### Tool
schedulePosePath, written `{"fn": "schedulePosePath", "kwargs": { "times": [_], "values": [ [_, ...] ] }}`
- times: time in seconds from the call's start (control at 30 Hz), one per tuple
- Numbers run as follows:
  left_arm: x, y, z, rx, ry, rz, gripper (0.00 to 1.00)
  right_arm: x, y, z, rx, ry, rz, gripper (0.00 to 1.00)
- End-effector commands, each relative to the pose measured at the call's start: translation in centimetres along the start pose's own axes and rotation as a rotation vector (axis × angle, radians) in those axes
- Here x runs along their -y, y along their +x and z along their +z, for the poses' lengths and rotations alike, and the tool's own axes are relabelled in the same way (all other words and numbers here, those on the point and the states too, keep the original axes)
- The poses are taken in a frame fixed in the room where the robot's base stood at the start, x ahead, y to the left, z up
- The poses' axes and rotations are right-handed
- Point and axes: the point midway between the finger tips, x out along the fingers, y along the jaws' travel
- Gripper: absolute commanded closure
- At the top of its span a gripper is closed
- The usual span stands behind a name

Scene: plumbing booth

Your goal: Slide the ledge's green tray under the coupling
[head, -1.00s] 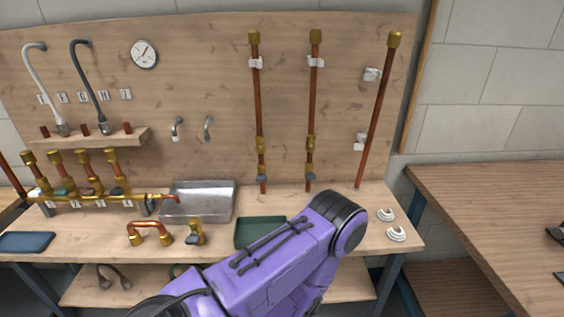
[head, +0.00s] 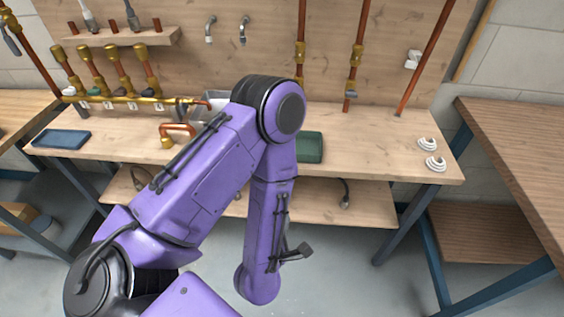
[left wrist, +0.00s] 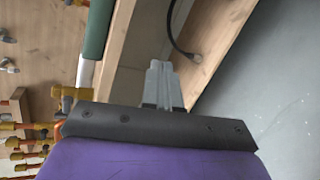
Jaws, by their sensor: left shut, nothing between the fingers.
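The green tray (head: 310,147) lies on the wooden bench top, partly behind my left arm in the head view. Its long side also shows at the upper left of the left wrist view (left wrist: 96,32). My left gripper (left wrist: 160,70) is shut and empty, in front of the bench's front edge and apart from the tray. In the head view its fingers are not clearly visible beside my forearm. Copper pipes with brass couplings hang on the back panel, one at the middle (head: 301,52) and one to its right (head: 355,55). Which coupling is meant is unclear. My right gripper is not in view.
A steel basin (head: 216,97) and a copper fitting (head: 178,130) stand left of the tray, partly hidden. A blue tray (head: 61,139) lies far left. White rings (head: 435,163) lie at the right end. A lower shelf (head: 370,204) runs under the bench.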

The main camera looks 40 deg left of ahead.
Motion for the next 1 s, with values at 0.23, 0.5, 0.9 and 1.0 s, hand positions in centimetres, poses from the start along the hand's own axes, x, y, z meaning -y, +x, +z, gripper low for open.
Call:
{"fn": "schedulePosePath", "kwargs": {
  "times": [0.23,0.5,0.9,1.0],
  "values": [
    [-5.4,-1.0,2.2,0.155,-1.137,0.361,1.0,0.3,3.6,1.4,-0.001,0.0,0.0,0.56],
    [-6.6,0.1,1.8,0.179,-1.312,0.408,1.0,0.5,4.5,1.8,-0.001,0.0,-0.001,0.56],
    [-10.1,6.3,1.3,0.18,-1.303,0.41,1.0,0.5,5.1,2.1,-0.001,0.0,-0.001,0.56],
    [-10.9,8.2,1.1,0.18,-1.302,0.409,1.0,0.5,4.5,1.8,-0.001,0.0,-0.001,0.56]
  ]
}}
